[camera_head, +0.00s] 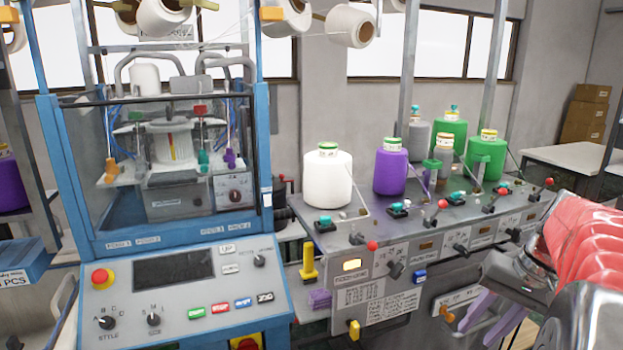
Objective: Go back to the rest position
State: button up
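My gripper (482,318) is at the lower right, in front of the right end of the knitting row's control panel. Its two pale purple fingers show apart, with nothing visible between them. Part of the gripper's body is hidden behind my red-sleeved arm. The gripper looks clear of the yarn cones, and I cannot tell its exact distance from the panel front.
A blue-framed knitting machine (138,246) stands at left. White (328,180) and purple (390,172) cones stand on the metal panel (362,275) with levers and knobs; grey and green cones are behind. A white table (575,160) and cardboard boxes (585,115) are at the back right.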

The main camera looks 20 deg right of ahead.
jog(key=s+a+f+n+t+h, duration=0.1)
jog(key=a+n, duration=0.7)
jog(key=a, duration=2.1)
jog(key=shift+a+f+n+t+h, duration=0.35)
jog(key=shift+t+h, duration=0.25)
jog(key=shift+t, duration=0.3)
